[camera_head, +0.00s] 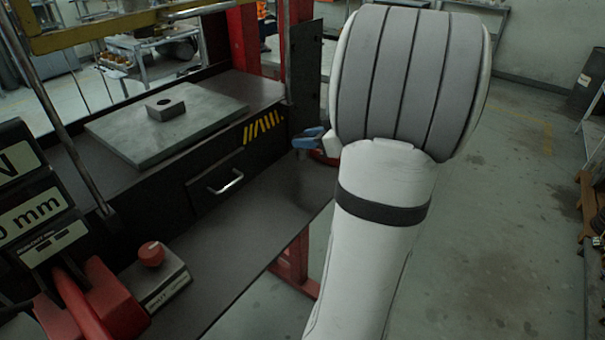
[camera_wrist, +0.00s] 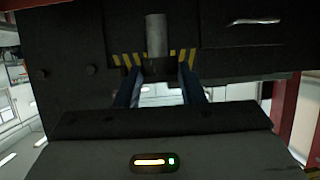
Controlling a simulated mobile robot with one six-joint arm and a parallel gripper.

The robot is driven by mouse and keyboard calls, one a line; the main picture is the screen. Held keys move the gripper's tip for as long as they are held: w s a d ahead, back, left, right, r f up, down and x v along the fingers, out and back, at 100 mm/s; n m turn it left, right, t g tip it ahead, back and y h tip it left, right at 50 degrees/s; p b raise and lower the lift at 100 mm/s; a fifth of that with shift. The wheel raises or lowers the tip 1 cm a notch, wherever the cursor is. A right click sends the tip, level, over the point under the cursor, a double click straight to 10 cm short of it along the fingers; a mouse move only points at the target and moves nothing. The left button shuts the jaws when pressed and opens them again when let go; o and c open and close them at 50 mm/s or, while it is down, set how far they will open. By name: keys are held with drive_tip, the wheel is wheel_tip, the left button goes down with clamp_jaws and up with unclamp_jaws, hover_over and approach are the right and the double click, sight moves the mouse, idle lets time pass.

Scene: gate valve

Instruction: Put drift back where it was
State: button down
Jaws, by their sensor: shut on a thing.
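A plain grey metal cylinder, which looks like the drift (camera_wrist: 156,34), stands out beyond my fingertips in the wrist view. My gripper (camera_wrist: 160,73) has its two blue fingers closed in on a dark part at the cylinder's lower end. I cannot make out exactly how that dark part joins the cylinder. In the head view my gripper (camera_head: 307,139) shows only as a small blue piece left of my white arm, near the right end of the press's dark front. The drift is hidden there.
A grey steel plate (camera_head: 205,117) carries a small block with a hole (camera_head: 165,108). Below is a drawer handle (camera_head: 226,182), beside yellow stripes (camera_head: 263,128). A red knob (camera_head: 151,254) tops a box at front left. Red posts (camera_head: 243,38) stand behind; open floor lies right.

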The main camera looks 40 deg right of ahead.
wheel_tip(320, 180, down, 7)
drive_tip(key=shift+f+b, duration=0.2)
drive_tip(key=shift+b, duration=0.2)
drive_tip(key=shift+f, duration=0.1)
drive_tip(key=c, duration=0.9)
unclamp_jaws()
drive_tip(key=shift+c, duration=0.2)
